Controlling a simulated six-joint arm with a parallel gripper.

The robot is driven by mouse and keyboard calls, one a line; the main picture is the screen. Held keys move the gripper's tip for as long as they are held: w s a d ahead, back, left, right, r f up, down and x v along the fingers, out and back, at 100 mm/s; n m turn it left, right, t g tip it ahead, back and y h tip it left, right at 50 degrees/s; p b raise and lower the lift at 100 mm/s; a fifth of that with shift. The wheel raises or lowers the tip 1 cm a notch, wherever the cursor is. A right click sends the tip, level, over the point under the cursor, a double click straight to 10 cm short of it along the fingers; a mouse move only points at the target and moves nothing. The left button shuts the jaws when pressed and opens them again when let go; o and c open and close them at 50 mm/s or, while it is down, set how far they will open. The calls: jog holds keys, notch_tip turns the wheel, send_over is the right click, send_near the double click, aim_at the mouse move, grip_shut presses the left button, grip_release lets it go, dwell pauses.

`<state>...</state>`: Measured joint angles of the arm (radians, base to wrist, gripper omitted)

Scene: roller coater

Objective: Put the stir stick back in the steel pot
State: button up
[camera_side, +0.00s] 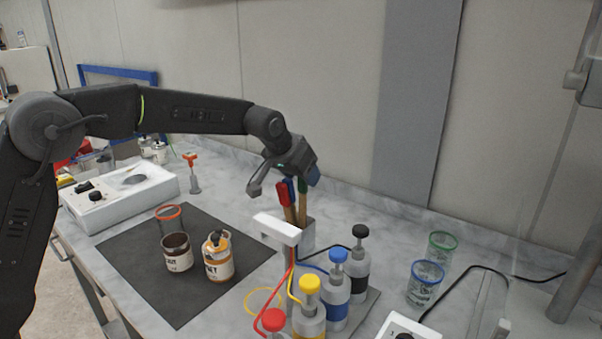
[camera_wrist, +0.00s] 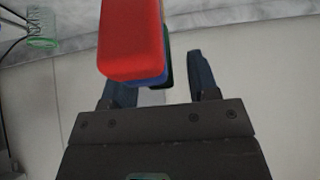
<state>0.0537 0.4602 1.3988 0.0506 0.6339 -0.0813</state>
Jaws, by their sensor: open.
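My gripper (camera_side: 285,178) is open, tilted downward just above a group of upright sticks in the side view. The sticks have wooden shafts and coloured ends: red (camera_side: 283,194), blue (camera_side: 291,188) and green (camera_side: 303,187). The pot does not show there.
A white bracket (camera_side: 276,229) and bottles with red, yellow (camera_side: 309,305), blue and black caps stand at the front. Two jars (camera_side: 218,257) sit on a dark mat (camera_side: 150,262). Glass beakers (camera_side: 425,284) stand at right.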

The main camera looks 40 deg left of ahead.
jog(key=v, duration=1.3)
jog(key=s+a+f, duration=0.1)
jog(key=s+f, duration=0.2)
jog(key=s, duration=0.7)
jog(key=s+f+g, duration=0.1)
jog(key=s+f, duration=0.3)
jog(key=s, duration=0.6)
jog(key=s+a+f, duration=0.1)
jog(key=s+f, duration=0.2)
jog(key=s, duration=0.7)
jog(key=shift+a+g, duration=0.3)
jog(key=shift+g, duration=0.1)
